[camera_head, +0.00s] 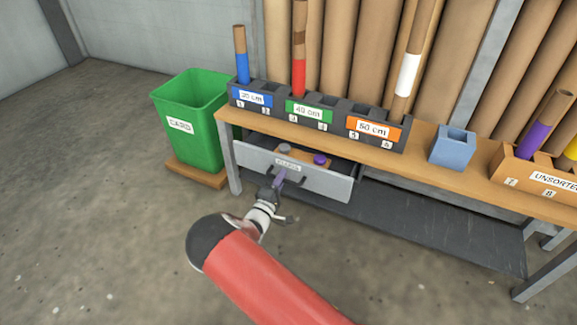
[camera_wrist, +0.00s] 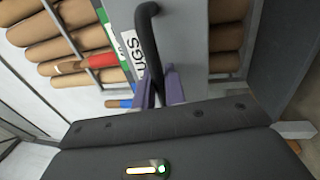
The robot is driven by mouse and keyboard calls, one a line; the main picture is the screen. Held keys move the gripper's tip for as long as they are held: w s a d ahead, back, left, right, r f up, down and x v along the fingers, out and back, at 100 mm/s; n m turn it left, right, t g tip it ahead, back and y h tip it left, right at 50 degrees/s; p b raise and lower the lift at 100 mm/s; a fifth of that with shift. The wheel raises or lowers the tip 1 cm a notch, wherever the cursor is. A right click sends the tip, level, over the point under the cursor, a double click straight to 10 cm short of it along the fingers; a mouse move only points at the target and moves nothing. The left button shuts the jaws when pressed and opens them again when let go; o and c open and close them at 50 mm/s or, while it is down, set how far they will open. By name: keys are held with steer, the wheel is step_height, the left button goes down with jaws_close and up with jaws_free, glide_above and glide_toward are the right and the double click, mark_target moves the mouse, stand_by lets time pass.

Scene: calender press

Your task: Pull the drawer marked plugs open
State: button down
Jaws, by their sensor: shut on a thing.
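The grey drawer (camera_head: 325,182) under the bench stands pulled out, with its inside showing. Its white label (camera_head: 287,165) is too small to read in the head view; in the wrist view the label (camera_wrist: 133,52) shows the letters "UGS". My gripper (camera_head: 279,181) is at the drawer's front. In the wrist view its purple fingers (camera_wrist: 159,88) are shut on the dark handle (camera_wrist: 148,20). Inside the drawer lie purple plugs (camera_head: 320,159) and a brown piece. My gripper and arm hide part of the drawer front.
A green bin (camera_head: 190,120) marked CARD stands left of the wooden bench (camera_head: 420,160). On the bench are dark racks of tubes, a blue box (camera_head: 453,148) and a box marked UNSORTED (camera_head: 545,180). The floor in front and left is clear.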

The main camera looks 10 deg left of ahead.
steer(key=r+v, duration=0.1)
steer(key=v, duration=0.6)
steer(key=shift+s+a, duration=0.15)
steer(key=shift+s, duration=0.35)
steer(key=shift+r, duration=0.15)
steer(key=c, duration=1.5)
jaws_free()
steer(key=shift+c, duration=0.2)
steer(key=v, duration=0.7)
steer(key=shift+s, duration=0.35)
steer(key=shift+a, duration=0.2)
